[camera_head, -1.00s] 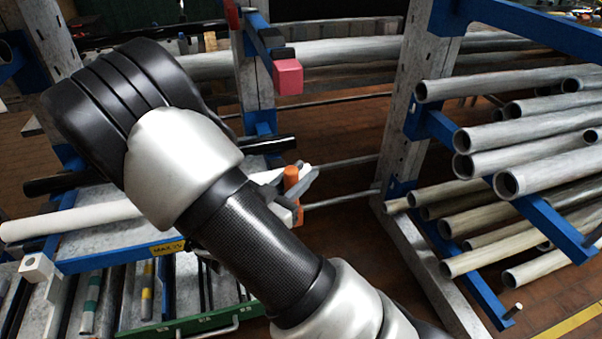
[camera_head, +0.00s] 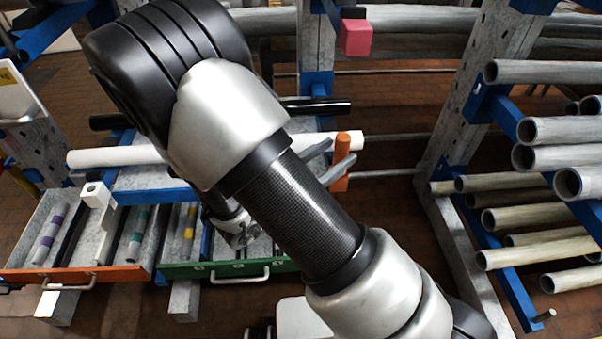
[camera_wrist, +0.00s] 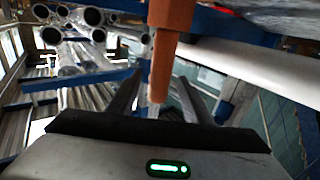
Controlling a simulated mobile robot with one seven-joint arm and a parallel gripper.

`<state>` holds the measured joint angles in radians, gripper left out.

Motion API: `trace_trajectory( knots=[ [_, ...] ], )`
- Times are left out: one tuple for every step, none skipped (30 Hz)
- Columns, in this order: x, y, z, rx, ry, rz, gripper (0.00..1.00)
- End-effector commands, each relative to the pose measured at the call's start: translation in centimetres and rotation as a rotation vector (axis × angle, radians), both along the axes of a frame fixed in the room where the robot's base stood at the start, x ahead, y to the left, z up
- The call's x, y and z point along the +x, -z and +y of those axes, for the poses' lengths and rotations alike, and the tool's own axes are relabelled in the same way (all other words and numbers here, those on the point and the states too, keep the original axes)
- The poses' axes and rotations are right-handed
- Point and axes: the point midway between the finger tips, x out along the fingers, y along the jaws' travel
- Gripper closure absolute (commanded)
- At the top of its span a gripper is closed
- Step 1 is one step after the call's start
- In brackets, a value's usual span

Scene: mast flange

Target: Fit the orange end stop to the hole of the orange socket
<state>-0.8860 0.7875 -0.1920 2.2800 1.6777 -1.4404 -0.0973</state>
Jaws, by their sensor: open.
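The orange end stop (camera_head: 342,147) is an upright orange peg at the end of the white tube in the head view. In the wrist view the orange end stop (camera_wrist: 170,45) comes down from the top and narrows towards the space between my fingers. My gripper (camera_head: 330,157) is open close to it; the fingers also show in the wrist view (camera_wrist: 157,92). I see no grip on the peg, and cannot tell if a finger touches it. I cannot make out an orange socket or its hole; my arm hides part of the rack.
A white tube (camera_head: 105,157) and a black tube (camera_head: 320,108) lie on the rack behind my arm. A pink-red block (camera_head: 356,37) caps a blue arm above. Grey pipes (camera_head: 560,130) jut out at right. An orange-fronted drawer (camera_head: 120,275) and green-fronted drawer (camera_head: 220,270) stand open below.

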Motion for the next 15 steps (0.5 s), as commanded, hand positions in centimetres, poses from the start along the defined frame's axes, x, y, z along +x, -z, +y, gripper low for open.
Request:
trace_trajectory(
  knots=[
    [-0.7, -0.1, 1.2, 0.000, -0.006, 0.000, 0.54],
    [-1.2, -0.1, 1.8, 0.001, -0.005, 0.001, 0.54],
    [-1.8, -0.1, 2.6, 0.001, -0.005, 0.001, 0.54],
    [-2.2, -0.1, 3.2, 0.001, -0.005, -0.001, 0.54],
    [-2.7, -0.1, 3.8, 0.001, -0.005, 0.000, 0.54],
    [-3.3, -0.1, 4.5, 0.000, -0.004, 0.000, 0.54],
    [-3.7, -0.1, 5.0, 0.001, -0.004, -0.001, 0.54],
    [-4.1, -0.1, 5.5, 0.001, -0.004, 0.000, 0.54],
    [-4.5, -0.1, 6.1, 0.001, -0.004, -0.002, 0.54],
    [-4.9, -0.1, 6.5, 0.001, -0.003, -0.001, 0.54],
    [-5.2, -0.1, 6.9, 0.001, -0.002, -0.001, 0.54],
    [-5.5, -0.1, 7.3, 0.001, -0.003, -0.001, 0.54],
    [-5.8, -0.1, 7.6, 0.000, -0.002, -0.001, 0.54],
    [-6.0, -0.1, 7.9, 0.000, -0.001, -0.001, 0.54],
    [-6.2, -0.1, 8.2, 0.000, -0.001, -0.001, 0.54]
  ],
)
